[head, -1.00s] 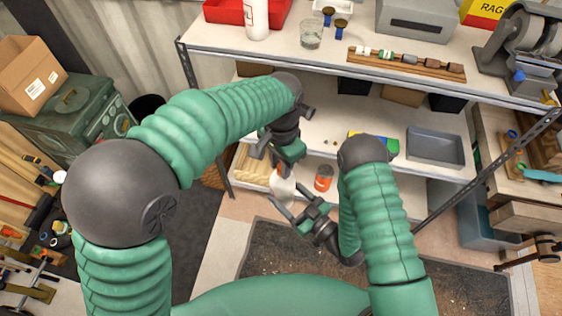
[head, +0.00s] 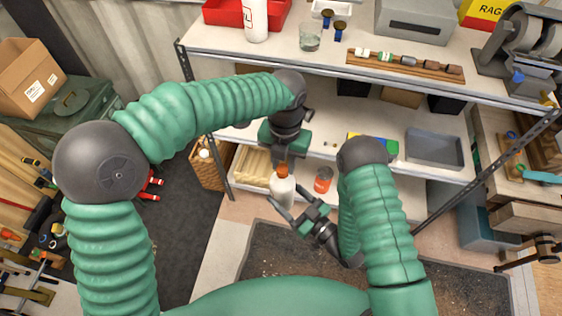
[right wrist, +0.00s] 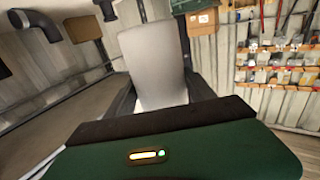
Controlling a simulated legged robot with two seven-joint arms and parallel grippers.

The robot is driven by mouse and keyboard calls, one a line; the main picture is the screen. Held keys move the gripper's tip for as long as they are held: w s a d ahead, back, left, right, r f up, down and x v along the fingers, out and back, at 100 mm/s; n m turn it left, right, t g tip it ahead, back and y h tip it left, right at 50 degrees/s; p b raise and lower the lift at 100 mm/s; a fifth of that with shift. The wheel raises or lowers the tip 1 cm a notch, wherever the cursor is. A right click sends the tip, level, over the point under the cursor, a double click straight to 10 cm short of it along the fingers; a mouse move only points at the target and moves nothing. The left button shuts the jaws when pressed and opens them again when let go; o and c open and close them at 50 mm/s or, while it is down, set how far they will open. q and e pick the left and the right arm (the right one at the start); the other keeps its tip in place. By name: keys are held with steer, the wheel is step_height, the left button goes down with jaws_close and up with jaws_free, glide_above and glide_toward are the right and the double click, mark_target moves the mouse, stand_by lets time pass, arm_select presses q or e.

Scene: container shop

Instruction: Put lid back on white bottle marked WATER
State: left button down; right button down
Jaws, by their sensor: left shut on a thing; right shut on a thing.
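The white bottle (head: 283,190) is upright in the middle of the head view, in front of the low shelf. My right gripper (head: 290,207) is shut on its body, and the bottle (right wrist: 155,65) also shows between the fingers in the right wrist view. No WATER marking is readable. An orange lid (head: 282,170) is at the bottle's top, directly below my left gripper (head: 283,163), which points down and is shut on it. I cannot tell whether the lid rests on the neck or hovers just above it. The left fingertips are small and partly hidden.
An orange-red can (head: 323,180) stands just right of the bottle. A wooden crate (head: 252,168) is behind it on the left. The shelf above holds another white bottle (head: 256,20), a glass (head: 310,38) and a red bin (head: 222,12). A grey tray (head: 434,149) is at right.

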arm_select(q)
steer(key=m, duration=0.4)
steer(key=shift+s+d+f+m, duration=0.1)
steer(key=shift+d+f+m, duration=0.05)
steer(key=shift+m, duration=0.25)
steer(key=shift+r+m, duration=0.2)
steer(key=shift+m, duration=0.4)
steer(key=c, duration=1.1)
jaws_free()
steer(key=shift+r, duration=2.25)
steer(key=shift+c, duration=0.5)
